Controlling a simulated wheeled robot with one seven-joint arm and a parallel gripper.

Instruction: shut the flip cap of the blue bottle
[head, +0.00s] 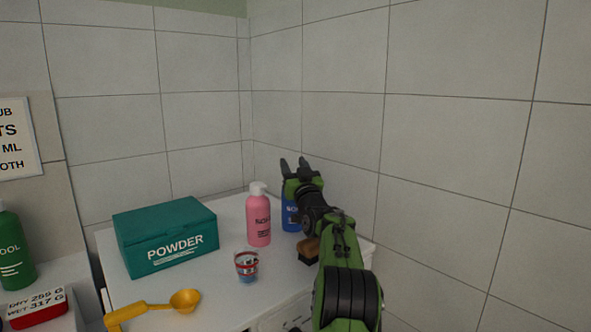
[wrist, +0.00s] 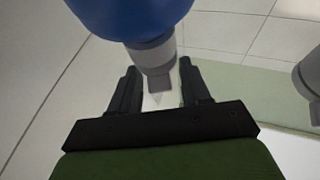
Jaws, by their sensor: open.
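The blue bottle (head: 290,216) stands on the white counter, partly hidden behind my arm and gripper in the head view. Its cap is hidden there. In the wrist view the blue bottle (wrist: 130,16) fills the top, and its grey-white cap (wrist: 153,54) points down the picture, with a smaller darker grey piece at its end. My gripper (head: 293,163) is above the bottle in the head view. In the wrist view my gripper (wrist: 158,72) is open, a finger on each side of the cap end, with visible gaps. I cannot tell whether the flip cap is raised.
A pink bottle (head: 258,222) stands just left of the blue one. A brown brush (head: 308,250) lies by my arm. A cup (head: 247,266), a teal powder box (head: 167,238) and a yellow scoop (head: 184,301) are further left. Tiled walls (head: 440,130) close off the back and right.

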